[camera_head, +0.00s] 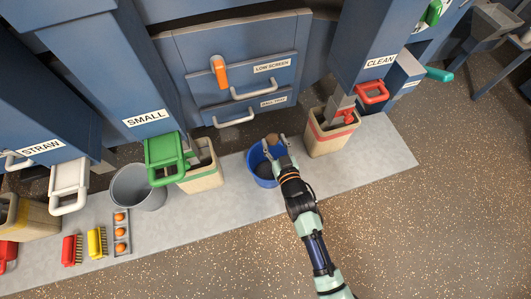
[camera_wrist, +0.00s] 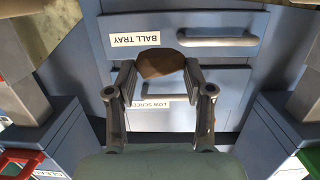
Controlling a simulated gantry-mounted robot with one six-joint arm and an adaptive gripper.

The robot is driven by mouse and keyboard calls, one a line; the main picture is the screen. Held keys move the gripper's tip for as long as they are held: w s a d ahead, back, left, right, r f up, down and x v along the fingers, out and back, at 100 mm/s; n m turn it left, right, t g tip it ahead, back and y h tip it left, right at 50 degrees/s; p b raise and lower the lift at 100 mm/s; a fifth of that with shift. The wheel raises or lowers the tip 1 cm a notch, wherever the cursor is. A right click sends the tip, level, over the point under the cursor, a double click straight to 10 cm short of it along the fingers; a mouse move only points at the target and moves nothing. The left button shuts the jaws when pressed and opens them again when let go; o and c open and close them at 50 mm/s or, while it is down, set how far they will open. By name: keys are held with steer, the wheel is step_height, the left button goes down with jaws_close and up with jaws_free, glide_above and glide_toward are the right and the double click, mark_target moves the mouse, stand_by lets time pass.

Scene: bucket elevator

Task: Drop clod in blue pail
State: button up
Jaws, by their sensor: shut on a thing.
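The clod (camera_wrist: 160,64) is a brown rounded lump held between the fingertips of my gripper (camera_wrist: 160,80) in the wrist view. In the head view the clod (camera_head: 271,138) shows small and brown at the tips of my gripper (camera_head: 275,146). The blue pail (camera_head: 252,163) stands on the grey strip, below and around the gripper in the picture. My gripper covers part of the pail's rim on the right. Dark contents show inside the pail. The clod appears over the pail's far side or just beyond its rim; I cannot tell exactly.
A grey bucket (camera_head: 138,188) is further left. Behind is a blue cabinet with a drawer (camera_head: 236,110). Speckled floor (camera_head: 400,230) in front is clear.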

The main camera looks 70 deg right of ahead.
step_height(320, 180, down, 6)
steer(key=b, duration=0.5)
steer(key=shift+r, duration=0.1)
steer(key=o, duration=1.2)
steer(key=v, duration=1.2)
steer(key=shift+a, duration=0.1)
